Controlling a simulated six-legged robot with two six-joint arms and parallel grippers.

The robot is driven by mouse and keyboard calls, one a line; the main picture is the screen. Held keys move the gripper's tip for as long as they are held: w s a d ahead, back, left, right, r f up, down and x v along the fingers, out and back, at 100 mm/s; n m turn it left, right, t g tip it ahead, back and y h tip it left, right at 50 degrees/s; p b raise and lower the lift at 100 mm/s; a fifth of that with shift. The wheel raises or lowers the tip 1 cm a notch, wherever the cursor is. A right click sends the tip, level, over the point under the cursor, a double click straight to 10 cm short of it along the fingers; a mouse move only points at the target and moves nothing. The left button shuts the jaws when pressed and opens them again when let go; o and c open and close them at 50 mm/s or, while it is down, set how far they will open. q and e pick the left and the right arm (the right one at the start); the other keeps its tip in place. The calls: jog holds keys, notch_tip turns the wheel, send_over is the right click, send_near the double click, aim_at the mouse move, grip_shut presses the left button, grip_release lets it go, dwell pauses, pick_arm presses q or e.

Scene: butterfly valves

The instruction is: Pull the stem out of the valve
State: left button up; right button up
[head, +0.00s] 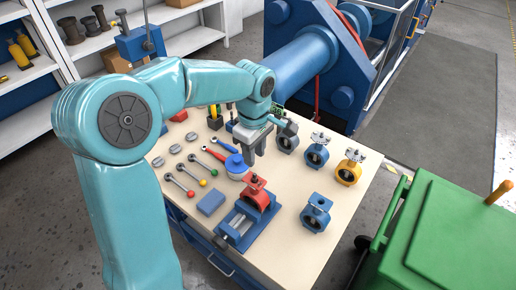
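A red butterfly valve (258,197) stands upright in a blue vise (240,226) near the front of the bench. A red flat piece with a short stem shows on its top. My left gripper (254,157) points down over the bench, behind the red valve and apart from it. Its fingers are small here, and I cannot tell whether they are open or shut. No held object can be made out. A blue-capped round container (236,167) stands just left of the fingers. My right gripper is not in view.
Blue valves (316,213) and a yellow valve (349,171) stand on the right of the bench (290,245). Rods with coloured knobs (180,184), a blue block (211,202) and red and blue tools lie left. A green bin (450,235) stands right of the bench.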

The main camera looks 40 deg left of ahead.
aim_at(254, 174)
pick_arm(q)
jog(key=f+b, duration=0.2)
jog(key=f, duration=0.1)
jog(key=f+b, duration=0.3)
jog(key=f, duration=0.1)
jog(key=shift+s+a+f+b, duration=0.1)
jog(key=shift+s+f+b, duration=0.1)
jog(key=shift+f+b, duration=0.15)
jog(key=shift+w+d+f+b, duration=0.2)
jog(key=shift+w+f+b, duration=0.1)
jog(key=shift+f, duration=0.15)
jog(key=shift+s+a+r, duration=0.15)
jog(key=shift+s, duration=0.05)
jog(key=shift+w, duration=0.15)
grip_shut()
jog(key=shift+r, duration=0.15)
dwell(1.4)
jog(key=shift+r+p, duration=1.85)
jog(key=shift+r, duration=0.35)
dwell(2.0)
